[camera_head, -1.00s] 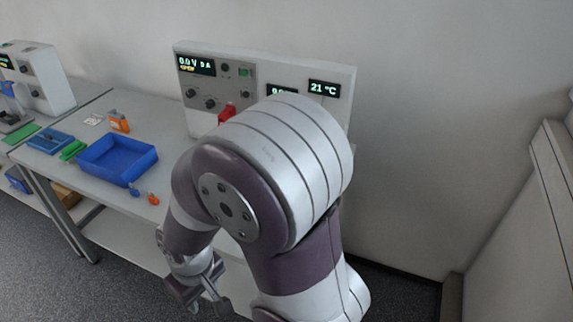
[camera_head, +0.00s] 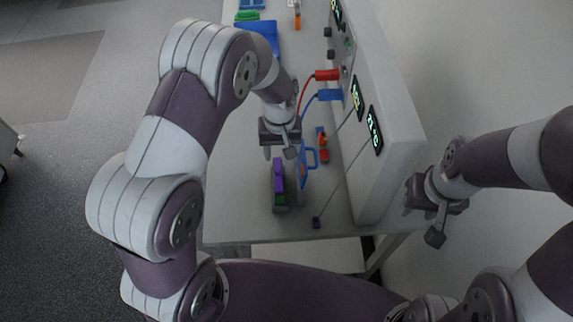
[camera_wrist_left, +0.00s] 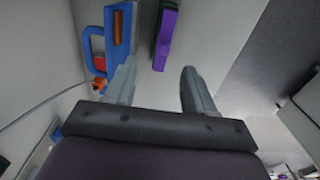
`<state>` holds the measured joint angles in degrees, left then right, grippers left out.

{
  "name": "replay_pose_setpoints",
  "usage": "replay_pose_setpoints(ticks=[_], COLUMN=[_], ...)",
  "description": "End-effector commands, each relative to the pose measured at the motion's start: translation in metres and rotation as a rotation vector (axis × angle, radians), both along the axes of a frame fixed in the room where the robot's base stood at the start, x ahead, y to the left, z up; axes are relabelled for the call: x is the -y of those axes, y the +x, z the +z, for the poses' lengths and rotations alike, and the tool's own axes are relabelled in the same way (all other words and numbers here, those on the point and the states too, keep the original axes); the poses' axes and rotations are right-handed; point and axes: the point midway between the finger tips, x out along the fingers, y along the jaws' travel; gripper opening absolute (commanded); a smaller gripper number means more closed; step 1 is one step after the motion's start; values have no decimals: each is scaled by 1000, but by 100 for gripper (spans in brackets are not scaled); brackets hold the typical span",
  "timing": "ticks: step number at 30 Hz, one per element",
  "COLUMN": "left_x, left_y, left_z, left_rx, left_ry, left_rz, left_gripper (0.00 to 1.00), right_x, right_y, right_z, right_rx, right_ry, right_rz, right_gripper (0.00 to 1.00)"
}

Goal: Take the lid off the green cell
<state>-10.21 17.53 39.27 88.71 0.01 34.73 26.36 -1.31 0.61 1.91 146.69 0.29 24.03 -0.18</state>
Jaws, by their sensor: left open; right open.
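A dark grey block (camera_head: 290,196) stands near the table's front edge in the head view. My left gripper (camera_head: 279,150) is open and empty, just beyond the purple piece. In the left wrist view the purple piece (camera_wrist_left: 166,36) appears ahead of the open fingers (camera_wrist_left: 160,85), apart from them.
A blue handled piece (camera_head: 306,166) stands close right of the block, with orange-red pieces (camera_head: 322,148) behind it. Red (camera_head: 327,75) and blue (camera_head: 330,95) connectors plug into the cycler (camera_head: 390,120). A small dark blue piece (camera_head: 316,222) lies near the front edge. The table's front left is clear.

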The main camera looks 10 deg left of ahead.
Motion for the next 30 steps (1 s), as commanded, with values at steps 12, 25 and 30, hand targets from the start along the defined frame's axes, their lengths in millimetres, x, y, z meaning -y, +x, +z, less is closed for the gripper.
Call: replay_pose_setpoints(ticks=[12,25,30], left_x=[-3,-4,-4], left_y=[-1,1,1], left_z=[-65,-98,-98], left_rx=[-2,4,4], left_ry=[0,-1,-1], left_rz=[-1,-2,-2], left_gripper=[54,44,0], right_x=[0,1,0], right_y=[0,0,0], right_z=[41,45,45], right_rx=[0,0,0], right_ry=[0,0,0], right_rz=[0,0,0], right_gripper=[43,43,43])
